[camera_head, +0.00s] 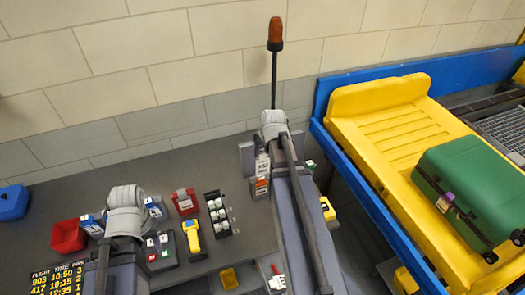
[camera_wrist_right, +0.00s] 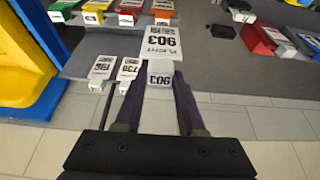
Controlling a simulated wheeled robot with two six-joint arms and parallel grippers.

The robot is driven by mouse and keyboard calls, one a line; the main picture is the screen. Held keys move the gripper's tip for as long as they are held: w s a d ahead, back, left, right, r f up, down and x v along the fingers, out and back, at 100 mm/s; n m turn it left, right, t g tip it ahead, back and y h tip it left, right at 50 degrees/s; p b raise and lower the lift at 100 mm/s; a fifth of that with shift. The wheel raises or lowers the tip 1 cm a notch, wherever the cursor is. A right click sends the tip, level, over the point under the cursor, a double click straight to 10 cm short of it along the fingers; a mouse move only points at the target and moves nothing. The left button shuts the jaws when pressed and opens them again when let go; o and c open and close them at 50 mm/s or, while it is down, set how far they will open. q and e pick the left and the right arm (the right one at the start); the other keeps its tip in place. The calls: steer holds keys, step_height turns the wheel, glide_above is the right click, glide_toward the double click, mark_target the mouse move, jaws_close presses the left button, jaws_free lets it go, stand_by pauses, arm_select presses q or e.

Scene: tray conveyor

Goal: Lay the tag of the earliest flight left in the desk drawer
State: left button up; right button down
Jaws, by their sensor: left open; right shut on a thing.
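My right gripper (camera_wrist_right: 162,82) is shut on a white tag (camera_wrist_right: 160,45) in the right wrist view. The tag reads FLIGHT 903, and a smaller end marked 903 sits between the fingers. In the head view my right gripper (camera_head: 262,163) is over the grey desk, the tag partly hidden by my arm. Two other white tags (camera_wrist_right: 103,68) (camera_wrist_right: 128,69) lie side by side beyond it; one seems to read 730. I cannot make out the drawer.
The grey desk (camera_head: 180,165) carries a red bin (camera_head: 68,237), a blue box (camera_head: 13,202), a red-and-white item (camera_head: 185,201), a black rack (camera_head: 217,213) and a yellow device (camera_head: 192,237). At right, a green suitcase (camera_head: 475,185) lies in a yellow tray (camera_head: 372,130) on the blue-railed conveyor (camera_head: 350,160).

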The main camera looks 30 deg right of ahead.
steer(key=shift+r+p, duration=2.95)
steer(key=shift+r, duration=0.15)
arm_select(q)
step_height(320, 180, up, 6)
arm_select(e)
steer(key=shift+f, duration=0.1)
